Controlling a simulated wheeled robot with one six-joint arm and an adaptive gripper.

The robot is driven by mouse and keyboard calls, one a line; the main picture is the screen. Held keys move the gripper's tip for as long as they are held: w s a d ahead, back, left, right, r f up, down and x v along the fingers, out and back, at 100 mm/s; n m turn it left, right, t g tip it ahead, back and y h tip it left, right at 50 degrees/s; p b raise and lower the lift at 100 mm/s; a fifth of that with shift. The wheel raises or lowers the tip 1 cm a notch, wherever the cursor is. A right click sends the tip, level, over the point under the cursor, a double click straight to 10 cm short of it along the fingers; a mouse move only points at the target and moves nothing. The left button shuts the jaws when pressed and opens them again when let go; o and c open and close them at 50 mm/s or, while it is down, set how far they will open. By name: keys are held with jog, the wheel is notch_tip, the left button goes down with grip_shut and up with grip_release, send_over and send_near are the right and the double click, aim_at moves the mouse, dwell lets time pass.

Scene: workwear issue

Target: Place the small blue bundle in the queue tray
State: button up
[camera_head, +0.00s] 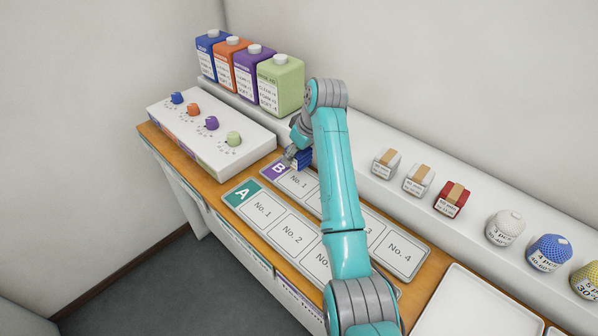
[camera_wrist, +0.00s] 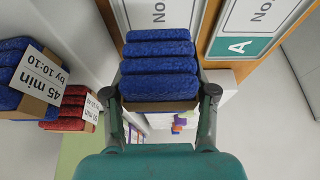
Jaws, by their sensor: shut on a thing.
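My gripper (camera_head: 296,154) is shut on a small blue bundle (camera_wrist: 160,65), a stack of blue folded cloths in a cardboard band. A finger is on each side of it in the wrist view (camera_wrist: 160,97). In the head view the blue bundle (camera_head: 304,159) shows partly behind my gripper, near the purple B end of a numbered board (camera_head: 275,168). I cannot tell whether it is touching anything below. No tray reads as queue. A numbered board marked A (camera_head: 240,193) lies in front of B, and an empty white tray (camera_head: 455,306) is at lower right.
Wrist view: a labelled blue bundle (camera_wrist: 20,80) and a red one (camera_wrist: 75,108) stand close on the left. Head view: a shelf holds banded bundles (camera_head: 420,180), a red one (camera_head: 453,199) and net balls (camera_head: 548,253). Coloured jugs (camera_head: 280,84) and a knob box (camera_head: 225,150) are left.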

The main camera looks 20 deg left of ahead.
aim_at(306, 156)
notch_tip(306, 156, down, 7)
jog(key=shift+f, duration=0.2)
dwell(0.4)
jog(key=o, duration=1.2)
jog(key=shift+f, duration=0.1)
jog(key=v, duration=1.2)
jog(key=shift+a, duration=0.1)
